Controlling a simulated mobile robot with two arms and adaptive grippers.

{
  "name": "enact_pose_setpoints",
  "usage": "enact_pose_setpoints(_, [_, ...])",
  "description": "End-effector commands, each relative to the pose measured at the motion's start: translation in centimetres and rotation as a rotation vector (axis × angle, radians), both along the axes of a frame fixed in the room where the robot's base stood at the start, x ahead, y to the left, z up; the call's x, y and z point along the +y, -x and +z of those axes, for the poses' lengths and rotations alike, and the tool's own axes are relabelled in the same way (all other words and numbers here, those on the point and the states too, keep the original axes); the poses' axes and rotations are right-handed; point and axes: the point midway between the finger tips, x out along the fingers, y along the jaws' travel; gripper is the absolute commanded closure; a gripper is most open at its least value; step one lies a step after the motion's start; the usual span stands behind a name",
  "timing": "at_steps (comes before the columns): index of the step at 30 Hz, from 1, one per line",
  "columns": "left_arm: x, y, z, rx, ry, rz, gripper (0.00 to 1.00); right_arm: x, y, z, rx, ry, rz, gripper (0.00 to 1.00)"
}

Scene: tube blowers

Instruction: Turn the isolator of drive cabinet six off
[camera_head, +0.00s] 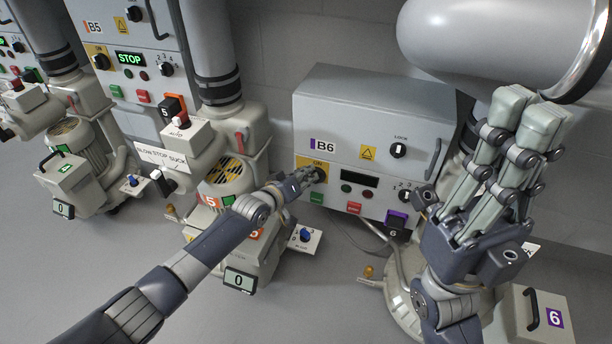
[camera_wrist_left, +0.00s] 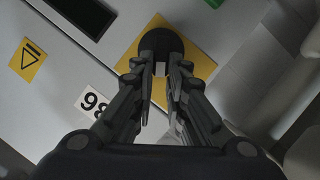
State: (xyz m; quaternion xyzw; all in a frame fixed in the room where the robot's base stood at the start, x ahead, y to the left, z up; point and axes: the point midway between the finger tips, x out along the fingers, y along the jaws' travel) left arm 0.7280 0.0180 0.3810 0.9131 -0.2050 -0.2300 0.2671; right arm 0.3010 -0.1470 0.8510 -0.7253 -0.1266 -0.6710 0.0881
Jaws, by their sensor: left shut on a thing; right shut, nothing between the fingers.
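Drive cabinet six is the grey box (camera_head: 345,110) labelled B6. Its isolator is a black rotary knob (camera_head: 320,174) on a yellow plate (camera_head: 303,162) marked ON. The black knob (camera_wrist_left: 160,41) and yellow plate (camera_wrist_left: 197,64) also show in the left wrist view. My left gripper (camera_head: 310,178) is at the knob, its fingers (camera_wrist_left: 160,68) shut on it from both sides. The fingers partly hide the knob, and I cannot tell its exact angle. My right gripper (camera_head: 525,118) is shut and empty, pointing up in front of the cabinet's right side.
Cabinet six also carries a LOCK knob (camera_head: 398,150), a dark display (camera_head: 359,180), a green button (camera_head: 317,197) and a red button (camera_head: 354,208). Cabinet B5 (camera_head: 150,70) stands to the left, showing STOP. A blower (camera_head: 235,185) stands below my left arm.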

Motion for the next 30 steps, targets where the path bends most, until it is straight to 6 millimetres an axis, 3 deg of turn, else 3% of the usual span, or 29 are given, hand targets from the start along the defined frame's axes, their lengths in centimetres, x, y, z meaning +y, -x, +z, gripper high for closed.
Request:
enact_pose_setpoints(2, [0.1, 0.0, -0.1, 0.002, -0.002, 0.000, 1.00, 0.0, 0.0, 0.0, -0.001, 0.000, 0.000, 1.00])
enact_pose_setpoints(3, [0.1, 0.0, -0.1, 0.002, -0.002, 0.000, 0.85, 0.0, 0.0, 0.1, -0.002, -0.001, 0.000, 1.00])
enact_pose_setpoints(6, [0.1, 0.0, -0.1, 0.002, -0.002, 0.000, 0.67, 0.0, 0.1, 0.1, -0.004, 0.000, 0.000, 1.00])
enact_pose_setpoints(20, [0.2, 0.5, 0.1, 0.002, -0.001, -0.001, 0.67, -0.1, 0.2, 0.2, -0.010, -0.002, -0.001, 1.00])
enact_pose_setpoints(30, [2.3, 3.8, 1.2, 0.002, 0.000, 0.000, 0.67, 0.0, 0.1, 0.1, -0.006, -0.001, -0.001, 1.00])
